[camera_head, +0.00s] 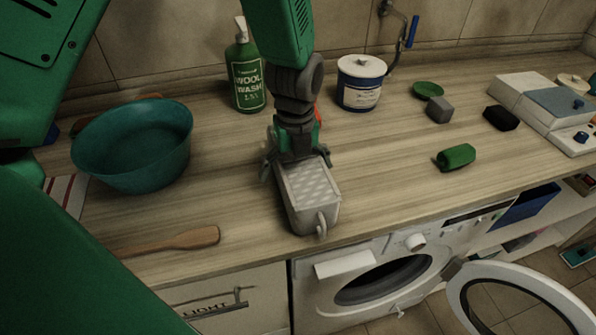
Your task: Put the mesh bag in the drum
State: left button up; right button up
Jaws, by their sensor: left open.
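The mesh bag (312,190) is a pale grey, box-like bag with a patterned top and a loop at its near end. It lies on the wooden counter near the front edge. My left gripper (297,160) is open at the far end of the bag, with its fingers spread to either side; whether they touch it is unclear. The drum (385,280) is the dark round opening in the white washing machine under the counter. Its round door (470,295) stands open to the right. My right gripper is not in view.
A teal basin (135,165) and a wooden spatula (190,239) are on the left. A green bottle (245,80) and a white-and-blue tub (360,97) stand at the back. A green roll (456,157) lies on the right. The counter between the bag and the roll is clear.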

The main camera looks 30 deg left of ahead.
pick_arm(q)
jog(key=r, duration=0.3)
jog(key=d+r, duration=0.1)
jog(key=r, duration=0.6)
jog(key=shift+d+r, duration=0.15)
jog(key=shift+d, duration=0.15)
jog(key=shift+a+r, duration=0.1)
jog(key=shift+r, duration=0.15)
jog(key=shift+a+r, duration=0.1)
jog(key=shift+a, duration=0.45)
